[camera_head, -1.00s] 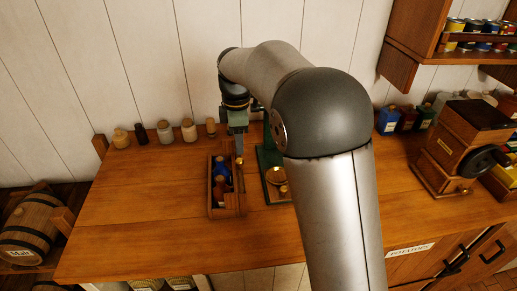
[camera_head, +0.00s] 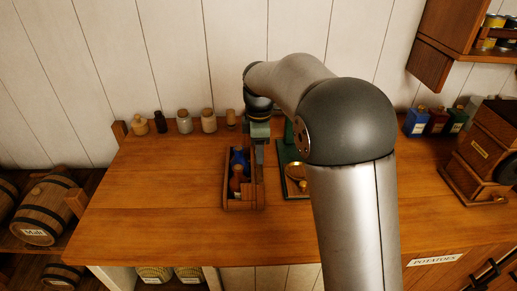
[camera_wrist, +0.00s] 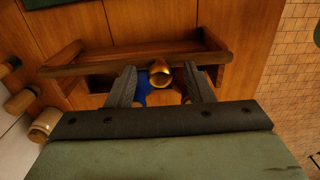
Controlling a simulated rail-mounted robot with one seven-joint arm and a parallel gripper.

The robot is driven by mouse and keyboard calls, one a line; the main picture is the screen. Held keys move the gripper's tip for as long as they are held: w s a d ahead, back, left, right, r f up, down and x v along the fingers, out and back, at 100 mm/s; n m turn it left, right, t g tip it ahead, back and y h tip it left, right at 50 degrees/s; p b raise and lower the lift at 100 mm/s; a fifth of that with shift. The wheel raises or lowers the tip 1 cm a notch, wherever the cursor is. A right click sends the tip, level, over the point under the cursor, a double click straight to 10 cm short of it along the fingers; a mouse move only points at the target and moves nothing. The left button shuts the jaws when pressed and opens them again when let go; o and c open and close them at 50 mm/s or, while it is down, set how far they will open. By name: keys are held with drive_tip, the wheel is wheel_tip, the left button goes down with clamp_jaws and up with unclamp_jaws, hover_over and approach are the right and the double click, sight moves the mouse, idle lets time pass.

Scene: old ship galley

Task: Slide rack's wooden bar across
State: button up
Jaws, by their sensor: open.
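The rack (camera_head: 228,190) is a small open wooden box on the counter with a blue bottle (camera_head: 239,158) and a brown bottle (camera_head: 236,182) inside. In the wrist view, a long wooden bar (camera_wrist: 85,66) runs across the rack. My gripper (camera_wrist: 160,75) is open, with its fingertips close to the bar. A round brass-coloured piece (camera_wrist: 160,73) shows between the fingers, with blue behind it. I cannot tell whether the fingers touch anything. In the head view my gripper (camera_head: 258,150) is above the rack's right side.
Several small jars (camera_head: 184,122) line the wall behind. Coloured bottles (camera_head: 437,121) and a wooden grinder (camera_head: 484,150) stand at the right. The counter (camera_head: 150,195) left of the rack is clear.

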drive_tip(key=c, duration=0.9)
drive_tip(key=shift+s+a+p, duration=0.15)
drive_tip(key=shift+a+p, duration=0.4)
drive_tip(key=shift+a, duration=1.4)
drive_tip(key=o, duration=0.9)
drive_tip(key=shift+a, duration=0.1)
drive_tip(key=shift+r, duration=0.1)
wheel_tip(320, 180, up, 7)
drive_tip(key=p, duration=0.5)
